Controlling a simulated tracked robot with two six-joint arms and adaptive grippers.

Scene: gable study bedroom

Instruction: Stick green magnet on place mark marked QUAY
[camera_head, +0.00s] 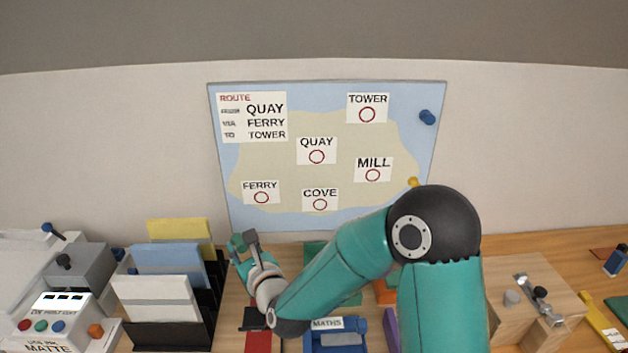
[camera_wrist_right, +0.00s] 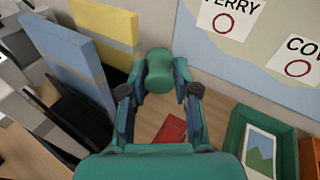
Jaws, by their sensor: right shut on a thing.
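The green magnet (camera_wrist_right: 160,70) is between the fingertips of my right gripper (camera_wrist_right: 160,92) in the wrist view. In the head view my right gripper (camera_head: 245,244) is shut on it, low, below the board's lower left part and above the desk. The map board (camera_head: 325,220) stands against the wall. Its QUAY mark (camera_head: 317,157), a white card with a red ring, is near the board's middle, up and right of the gripper. The ring is empty. My left gripper is not in view.
A blue magnet (camera_head: 427,117) and a yellow magnet (camera_head: 412,182) sit at the board's right side. A file rack with yellow (camera_head: 180,231) and blue folders stands left of the gripper. A green tray (camera_wrist_right: 240,128) is on the desk. My right arm covers the board's lower right corner.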

